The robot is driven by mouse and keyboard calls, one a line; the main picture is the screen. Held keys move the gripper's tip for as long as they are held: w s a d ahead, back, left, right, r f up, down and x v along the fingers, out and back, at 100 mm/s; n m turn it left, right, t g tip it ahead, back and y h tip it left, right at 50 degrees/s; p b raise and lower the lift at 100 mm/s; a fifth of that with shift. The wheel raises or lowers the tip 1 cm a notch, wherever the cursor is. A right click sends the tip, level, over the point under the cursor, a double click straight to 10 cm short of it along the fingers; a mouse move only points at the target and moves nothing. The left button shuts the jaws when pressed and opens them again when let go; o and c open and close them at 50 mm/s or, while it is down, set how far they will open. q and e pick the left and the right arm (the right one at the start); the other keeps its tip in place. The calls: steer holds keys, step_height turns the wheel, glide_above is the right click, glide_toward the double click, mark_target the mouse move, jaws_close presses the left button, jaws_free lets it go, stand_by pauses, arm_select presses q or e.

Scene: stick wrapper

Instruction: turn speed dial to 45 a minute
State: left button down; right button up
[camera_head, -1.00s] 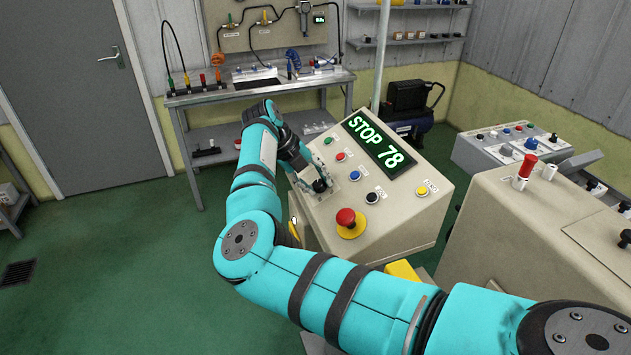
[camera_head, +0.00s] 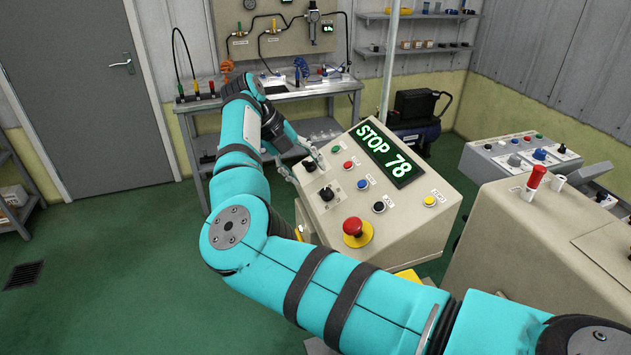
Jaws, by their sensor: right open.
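The control panel (camera_head: 385,232) is a beige sloped box with a dark display (camera_head: 388,153) reading "STOP 78" in green. Two black knobs sit at its left side: an upper knob (camera_head: 309,165) and a lower knob (camera_head: 326,193). Their labels are too small to read, so I cannot tell which is the speed dial. My right gripper (camera_head: 305,164) is open at the upper knob, with its fingertips on either side of it. I cannot tell whether they touch it. The lower knob stands clear of the fingers. My left gripper is not in view.
A red mushroom button (camera_head: 354,228) on a yellow base sits low on the panel. Several small coloured buttons, among them a red one (camera_head: 348,165), lie beside the knobs. A workbench (camera_head: 290,88) stands behind, and another beige machine (camera_head: 520,240) at the right.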

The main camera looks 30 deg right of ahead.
steer(key=shift+v, duration=1.65)
